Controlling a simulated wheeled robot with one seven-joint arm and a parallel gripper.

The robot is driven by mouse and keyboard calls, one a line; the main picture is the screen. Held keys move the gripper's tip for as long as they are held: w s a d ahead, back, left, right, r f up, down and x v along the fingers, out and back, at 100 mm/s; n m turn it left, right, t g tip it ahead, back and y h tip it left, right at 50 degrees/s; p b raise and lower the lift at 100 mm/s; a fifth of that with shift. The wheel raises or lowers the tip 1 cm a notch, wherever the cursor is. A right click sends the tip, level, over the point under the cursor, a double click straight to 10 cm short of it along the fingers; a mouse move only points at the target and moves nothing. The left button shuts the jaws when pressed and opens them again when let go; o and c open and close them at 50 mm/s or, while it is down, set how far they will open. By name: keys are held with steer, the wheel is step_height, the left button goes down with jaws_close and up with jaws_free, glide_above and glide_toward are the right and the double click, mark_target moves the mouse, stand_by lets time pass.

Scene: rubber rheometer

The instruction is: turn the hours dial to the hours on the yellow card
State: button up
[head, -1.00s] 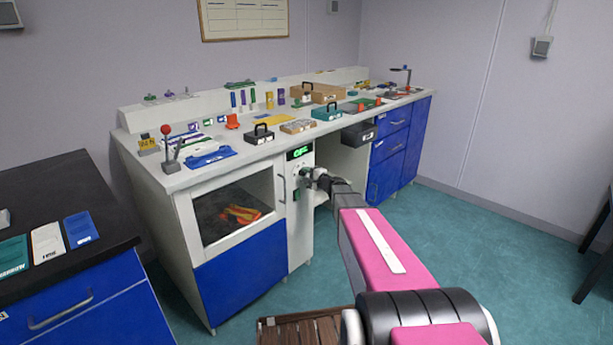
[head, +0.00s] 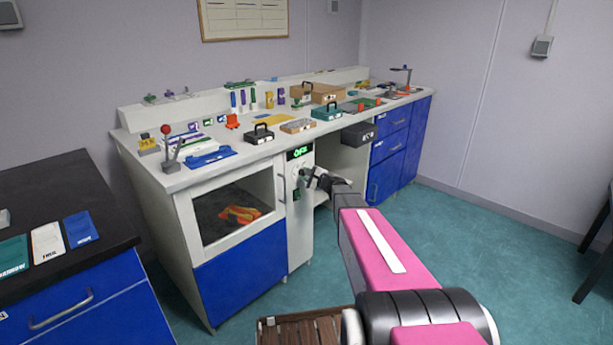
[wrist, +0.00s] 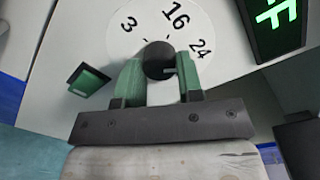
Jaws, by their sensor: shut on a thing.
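The hours dial shows in the wrist view as a white disc (wrist: 123,38) with 3, 16 and 24 printed on it and a dark round knob (wrist: 157,57) at its middle. My gripper (wrist: 158,66) has its green fingers on either side of the knob and is shut on it. A small pale mark shows on the lower right of the knob; the rest of the disc is hidden behind the gripper. In the head view my gripper (head: 307,175) is at the front panel of the white cabinet. A flat yellow piece (head: 277,121) lies on the bench; no writing on it is readable.
A dark display with green characters (wrist: 272,14) is right of the dial; it also shows in the head view (head: 300,152). A dark green piece (wrist: 88,80) is left of my fingers. A glass-fronted chamber (head: 238,208) is left of the panel. Cases and tools crowd the bench.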

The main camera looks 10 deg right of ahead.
steer(key=o, duration=0.9)
steer(key=shift+s+d, duration=0.1)
steer(key=v, duration=1)
steer(key=shift+s+d, duration=0.2)
steer(key=shift+s, duration=0.05)
steer(key=s+a+f+n+g+h, duration=0.2)
steer(key=s+a+f+n+g, duration=0.15)
steer(key=s, duration=0.35)
steer(key=s+a+f+n+g+h, duration=0.1)
steer(key=s+a+f+n+g, duration=0.3)
steer(key=s, duration=0.3)
steer(key=s+a+f+n+g+h, duration=0.25)
steer(key=s+n+g, duration=0.2)
steer(key=s, duration=0.25)
steer(key=s+d+n+h, duration=0.1)
steer(key=s, duration=0.1)
steer(key=s+d+n+g+h, duration=0.1)
steer(key=s+n+h, duration=0.1)
steer(key=s, duration=0.1)
steer(key=s+d+n+g+h, duration=0.1)
steer(key=s+h, duration=0.1)
steer(key=shift+s+f+n, duration=0.25)
steer(key=shift+f+n, duration=0.05)
